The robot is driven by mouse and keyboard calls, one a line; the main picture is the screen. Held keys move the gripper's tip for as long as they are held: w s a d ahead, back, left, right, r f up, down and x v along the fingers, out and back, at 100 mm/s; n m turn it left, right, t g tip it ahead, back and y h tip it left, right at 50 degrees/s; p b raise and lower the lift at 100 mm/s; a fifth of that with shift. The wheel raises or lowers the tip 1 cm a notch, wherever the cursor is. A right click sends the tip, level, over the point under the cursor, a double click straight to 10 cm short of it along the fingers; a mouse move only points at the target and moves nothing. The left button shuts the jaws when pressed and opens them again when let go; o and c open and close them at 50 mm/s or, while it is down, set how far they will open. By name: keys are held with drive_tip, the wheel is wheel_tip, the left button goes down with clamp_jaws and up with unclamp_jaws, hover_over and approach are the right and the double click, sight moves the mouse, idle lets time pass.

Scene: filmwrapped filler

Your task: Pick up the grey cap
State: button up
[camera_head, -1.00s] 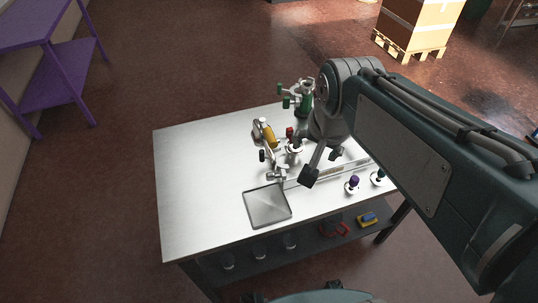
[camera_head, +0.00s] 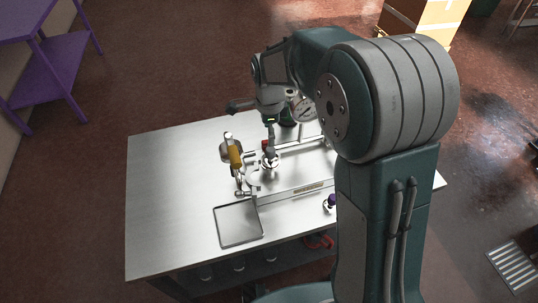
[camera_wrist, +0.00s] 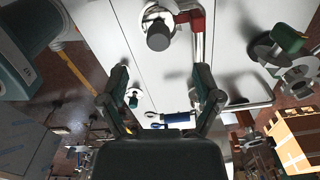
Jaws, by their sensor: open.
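The grey cap (camera_wrist: 158,36) shows in the wrist view as a dark round top on a pale metal fitting, near the upper middle. In the head view a dark grey cap (camera_head: 270,153), which seems to be the same one, stands upright in the middle of the steel table (camera_head: 165,200). My gripper (camera_wrist: 162,78) is open, with two dark fingers spread wide and nothing between them. In the head view my gripper (camera_head: 271,126) is partly hidden by my arm and hangs just behind the cap. The cap lies beyond the fingertips, apart from them.
Close around are a red part (camera_head: 265,143), a yellow-bodied valve (camera_head: 235,153) and a purple cap (camera_head: 332,200). A green knob (camera_wrist: 288,37) is to the right in the wrist view. A shallow tray (camera_head: 219,226) lies in front. The table's left side is clear.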

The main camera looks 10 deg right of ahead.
sight(270, 149)
drive_tip(key=f, duration=0.3)
drive_tip(key=shift+d, duration=0.35)
drive_tip(key=f, duration=0.5)
drive_tip(key=shift+a, duration=0.3)
drive_tip(key=shift+d, duration=0.1)
clamp_jaws()
